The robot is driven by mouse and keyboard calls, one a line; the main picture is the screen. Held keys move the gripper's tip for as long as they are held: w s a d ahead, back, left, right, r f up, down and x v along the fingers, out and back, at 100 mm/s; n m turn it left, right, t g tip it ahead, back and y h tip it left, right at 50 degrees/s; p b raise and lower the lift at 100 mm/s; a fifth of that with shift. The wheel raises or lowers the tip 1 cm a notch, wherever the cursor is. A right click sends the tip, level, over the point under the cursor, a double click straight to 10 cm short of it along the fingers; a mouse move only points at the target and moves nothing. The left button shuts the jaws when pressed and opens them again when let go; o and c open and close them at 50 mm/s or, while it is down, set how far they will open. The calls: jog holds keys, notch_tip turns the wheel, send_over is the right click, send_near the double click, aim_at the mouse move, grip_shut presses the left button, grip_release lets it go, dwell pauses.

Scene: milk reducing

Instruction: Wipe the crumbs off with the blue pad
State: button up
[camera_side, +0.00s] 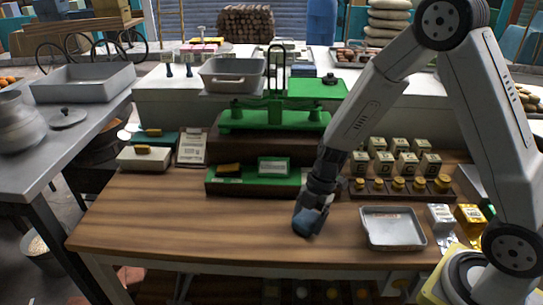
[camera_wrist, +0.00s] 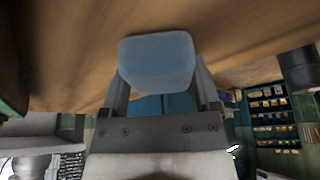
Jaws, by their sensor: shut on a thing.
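A blue pad (camera_wrist: 158,62) is held between the two fingers of my gripper (camera_wrist: 160,92) in the wrist view. In the side view my gripper (camera_side: 312,205) points down over the front middle of the wooden table (camera_side: 180,218), with the blue pad (camera_side: 308,222) at its tip. The pad is at or just above the tabletop; I cannot tell whether it touches. No crumbs can be made out on the wood in either view.
A shallow metal tray (camera_side: 393,229) lies just right of my gripper. Behind are a green box (camera_side: 274,167), a green balance scale (camera_side: 272,118) and a rack of brass weights (camera_side: 400,186). The table's front left is clear.

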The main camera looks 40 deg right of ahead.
aim_at(309, 226)
jog(key=shift+s+a, duration=0.9)
jog(key=shift+s, duration=0.05)
jog(key=shift+s+a+r, duration=0.15)
jog(key=shift+r, duration=3.95)
